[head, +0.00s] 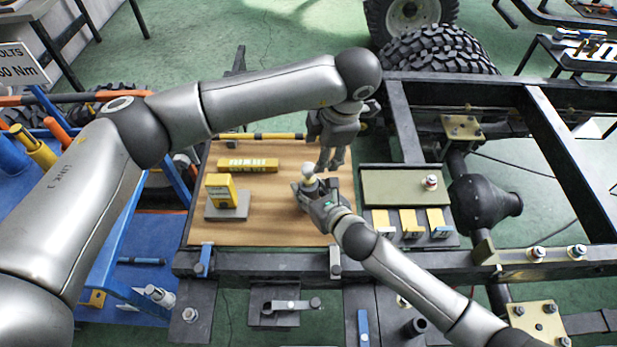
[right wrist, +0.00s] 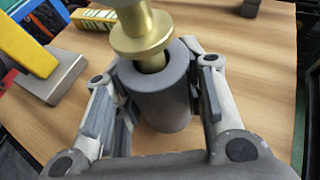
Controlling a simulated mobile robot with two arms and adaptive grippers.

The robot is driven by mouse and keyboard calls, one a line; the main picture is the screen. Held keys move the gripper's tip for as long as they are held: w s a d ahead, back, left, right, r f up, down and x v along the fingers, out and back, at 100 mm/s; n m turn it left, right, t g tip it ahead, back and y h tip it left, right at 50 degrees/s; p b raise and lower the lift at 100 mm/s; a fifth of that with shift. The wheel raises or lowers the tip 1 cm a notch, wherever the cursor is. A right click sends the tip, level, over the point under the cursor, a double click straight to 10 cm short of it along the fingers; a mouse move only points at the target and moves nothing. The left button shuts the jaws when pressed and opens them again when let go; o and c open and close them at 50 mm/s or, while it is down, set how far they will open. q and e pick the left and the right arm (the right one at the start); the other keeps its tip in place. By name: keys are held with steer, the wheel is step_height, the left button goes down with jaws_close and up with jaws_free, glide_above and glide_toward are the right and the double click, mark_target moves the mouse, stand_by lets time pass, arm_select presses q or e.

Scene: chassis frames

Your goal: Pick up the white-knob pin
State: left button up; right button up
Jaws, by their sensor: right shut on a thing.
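The white-knob pin (head: 309,173) stands upright on the wooden board, its pale knob on top. In the right wrist view its brass shaft and collar (right wrist: 148,38) sit in the top of a grey cylindrical holder (right wrist: 157,95); the knob is mostly cut off by the frame's top edge. My right gripper (head: 313,193) is shut on the grey holder, with one finger on each side of it, below the brass collar. My left gripper (head: 331,162) hangs fingers down just right of and behind the pin, apart from it; its finger gap is unclear.
The wooden board (head: 265,227) carries a yellow bar (head: 248,165) and a yellow block on a grey base (head: 226,206) left of the pin. A grey tray (head: 375,207) with yellow-marked pieces lies to the right. Dark chassis rails (head: 405,130) border the board.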

mark_target(312, 168)
arm_select(q)
steer(key=s+d+r+m+t+y, duration=0.2)
steer(key=s+m+y, duration=0.15)
steer(key=m, duration=0.75)
steer(key=shift+m+h, duration=0.35)
steer(key=shift+m, duration=0.05)
steer(key=shift+a+x, duration=0.2)
steer(key=shift+x, duration=5.8)
steer(key=shift+s, duration=0.15)
steer(key=shift+r, duration=0.1)
jaws_close()
